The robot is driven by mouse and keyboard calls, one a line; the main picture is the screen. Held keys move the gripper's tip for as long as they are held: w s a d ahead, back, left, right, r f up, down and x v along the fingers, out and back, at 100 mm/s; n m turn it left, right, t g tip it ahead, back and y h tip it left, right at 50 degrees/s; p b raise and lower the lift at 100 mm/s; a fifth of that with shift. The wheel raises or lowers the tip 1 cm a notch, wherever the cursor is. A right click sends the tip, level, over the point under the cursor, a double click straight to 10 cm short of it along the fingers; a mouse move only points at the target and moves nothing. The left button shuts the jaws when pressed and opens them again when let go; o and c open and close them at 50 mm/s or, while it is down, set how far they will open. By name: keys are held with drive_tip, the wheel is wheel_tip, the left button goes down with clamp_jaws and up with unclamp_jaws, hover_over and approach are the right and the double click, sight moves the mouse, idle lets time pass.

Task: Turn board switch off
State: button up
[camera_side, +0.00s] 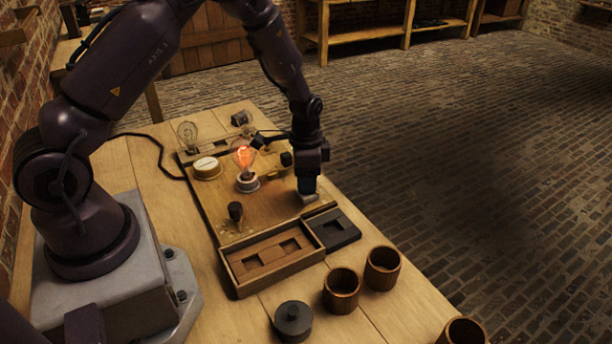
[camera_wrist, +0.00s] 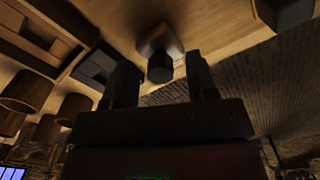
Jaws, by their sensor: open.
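A small pale block with a dark knob, which looks like the board switch (camera_side: 309,198), sits at the board's right edge. My gripper (camera_side: 308,183) points down right over it and hides most of it. In the wrist view, the switch's dark knob (camera_wrist: 160,68) lies between the two spread fingers of my gripper (camera_wrist: 161,77). I see a gap at both sides of the knob. Which way the switch is set I cannot tell.
A slotted wooden tray (camera_side: 237,275), a dark block (camera_side: 341,229), a dark lidded pot (camera_side: 293,320) and wooden cups (camera_side: 342,291) are in front.

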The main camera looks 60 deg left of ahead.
drive_tip(key=c, duration=0.9)
drive_tip(key=shift+c, duration=0.2)
drive_tip(key=shift+n, duration=0.3)
drive_tip(key=n, duration=0.5)
drive_tip(key=shift+n, duration=0.3)
drive_tip(key=n, duration=0.5)
drive_tip(key=shift+d+n, duration=0.1)
drive_tip(key=shift+n, duration=0.2)
drive_tip(key=o, duration=0.9)
